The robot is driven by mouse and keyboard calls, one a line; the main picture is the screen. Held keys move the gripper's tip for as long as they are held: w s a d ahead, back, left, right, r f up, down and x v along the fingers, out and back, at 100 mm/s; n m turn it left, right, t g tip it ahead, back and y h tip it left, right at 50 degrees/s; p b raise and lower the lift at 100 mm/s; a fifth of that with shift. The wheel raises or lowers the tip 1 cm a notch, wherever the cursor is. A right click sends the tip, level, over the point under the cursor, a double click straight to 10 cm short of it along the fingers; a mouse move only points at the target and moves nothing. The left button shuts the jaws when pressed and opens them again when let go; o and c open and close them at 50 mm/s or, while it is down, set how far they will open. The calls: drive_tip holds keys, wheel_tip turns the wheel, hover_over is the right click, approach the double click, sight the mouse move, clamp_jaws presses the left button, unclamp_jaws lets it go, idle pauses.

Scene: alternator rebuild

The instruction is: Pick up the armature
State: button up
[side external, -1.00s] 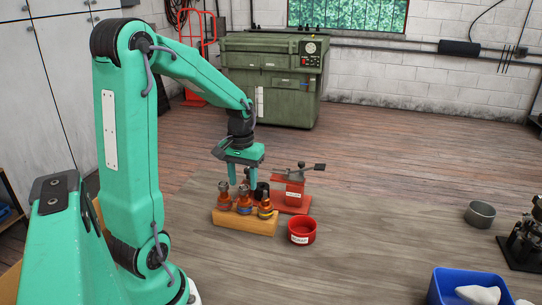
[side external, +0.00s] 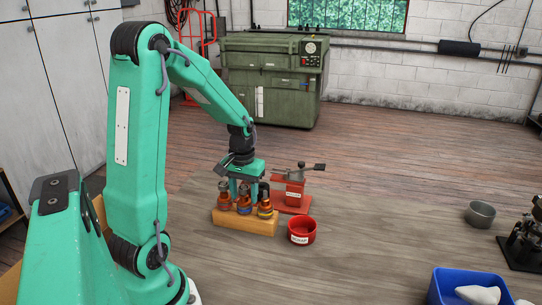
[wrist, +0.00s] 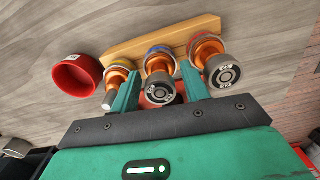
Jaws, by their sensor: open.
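Three armatures with copper-orange windings stand in a row on a wooden block (side external: 246,227): a left one (side external: 224,196), a middle one (side external: 244,204) and a right one (side external: 265,209). My gripper (side external: 246,188) is open, low and just behind the row, its fingertips partly hidden by the armatures. In the wrist view, my gripper (wrist: 160,88) has its fingers on either side of the middle armature (wrist: 160,78), with the other two armatures outside them. I cannot tell whether the fingers are level with it. Nothing is seen gripped.
A red bowl with a white label (side external: 301,231) stands right of the block. A red fixture with a lever (side external: 294,193) stands close behind. A grey bowl (side external: 480,214), a blue bin (side external: 445,288) and a dark device (side external: 524,240) are farther right. The table between is clear.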

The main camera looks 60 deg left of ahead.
drive_tip(key=shift+f, duration=1.5)
clamp_jaws()
